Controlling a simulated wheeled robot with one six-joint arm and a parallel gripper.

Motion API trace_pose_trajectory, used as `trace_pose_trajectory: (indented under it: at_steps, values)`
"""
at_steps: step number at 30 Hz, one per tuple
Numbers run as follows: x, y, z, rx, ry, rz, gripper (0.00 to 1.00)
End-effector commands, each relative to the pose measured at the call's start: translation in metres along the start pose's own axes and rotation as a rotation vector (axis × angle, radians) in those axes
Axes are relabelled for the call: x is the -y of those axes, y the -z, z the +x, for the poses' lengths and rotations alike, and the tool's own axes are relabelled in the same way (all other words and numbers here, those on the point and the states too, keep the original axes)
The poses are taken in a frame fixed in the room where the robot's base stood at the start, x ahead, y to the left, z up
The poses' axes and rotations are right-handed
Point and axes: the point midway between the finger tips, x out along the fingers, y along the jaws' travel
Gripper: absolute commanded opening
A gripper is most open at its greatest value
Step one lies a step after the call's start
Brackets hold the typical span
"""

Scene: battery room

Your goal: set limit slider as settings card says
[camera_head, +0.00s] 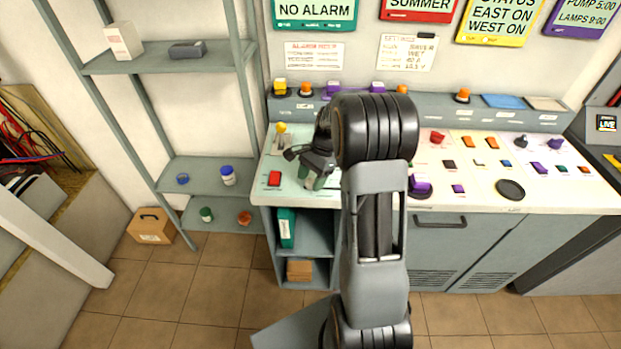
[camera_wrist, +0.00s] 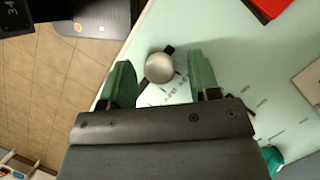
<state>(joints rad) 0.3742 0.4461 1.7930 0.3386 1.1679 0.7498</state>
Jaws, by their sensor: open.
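My gripper (camera_wrist: 160,80) is open in the wrist view, its two green fingers apart above the pale green panel (camera_wrist: 220,35). A round silver-grey knob (camera_wrist: 159,68) with a dark bar shows between the fingers, near the panel's edge. Printed marks lie beside it, too small to read; I cannot tell if it is the limit slider or if the fingers touch it. In the head view my gripper (camera_head: 312,182) is over the left end of the console, and my arm hides part of it. The settings card (camera_head: 407,52) hangs on the wall, its lines blurred.
A red block (camera_head: 274,178) sits left of my gripper, and a yellow-topped lever (camera_head: 281,129) stands behind it. Several coloured controls and a black disc (camera_head: 510,190) cover the right side. A grey shelf rack (camera_head: 195,175) stands to the left. Tiled floor in front is clear.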

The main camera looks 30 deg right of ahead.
Motion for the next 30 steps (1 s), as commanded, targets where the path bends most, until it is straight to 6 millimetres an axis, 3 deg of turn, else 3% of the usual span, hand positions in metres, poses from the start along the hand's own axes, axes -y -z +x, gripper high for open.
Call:
trace_pose_trajectory:
  at_steps: [5, 23, 30]
  values:
    - [0.0, -0.0001, 0.0001, 0.0, 0.0, 0.0, 0.56]
    - [0.0003, -0.0002, -0.0003, 0.0, 0.001, 0.0, 0.0]
    - [0.0002, -0.001, -0.0004, -0.001, -0.001, -0.005, 0.0]
